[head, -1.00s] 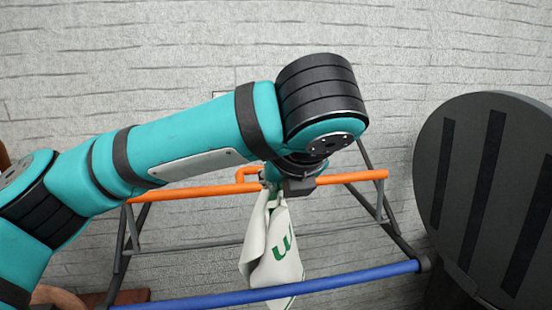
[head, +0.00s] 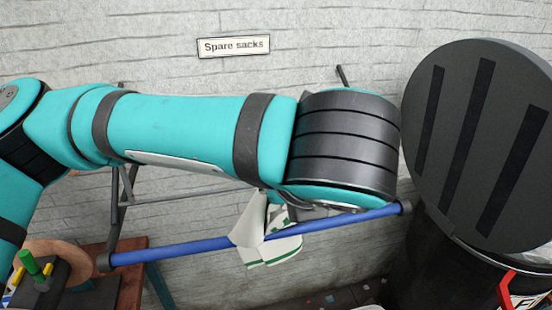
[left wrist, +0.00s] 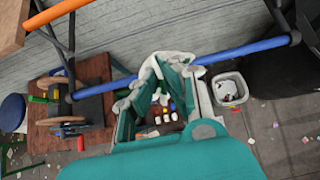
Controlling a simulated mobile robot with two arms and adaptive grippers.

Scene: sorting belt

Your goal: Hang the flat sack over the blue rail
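The flat sack (head: 249,222), white with green print, is at the blue rail (head: 180,250) in the head view. One pale flap crosses in front of the rail, and a green-striped part (head: 272,252) shows lower down. My forearm and wrist hide its upper part. In the left wrist view the bunched sack (left wrist: 163,62) lies at my left gripper's fingertips (left wrist: 163,80), level with the blue rail (left wrist: 245,50). The fingers converge and look shut on the cloth. Whether the sack's weight rests on the rail is unclear. My right gripper is not in view.
An orange rail (left wrist: 55,12) runs above the blue one. A dark round panel (head: 480,140) stands at the right. A "Spare sacks" sign (head: 233,46) is on the wall. A wooden bench (head: 131,270) is at lower left. A pale bin (left wrist: 229,88) stands on the floor.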

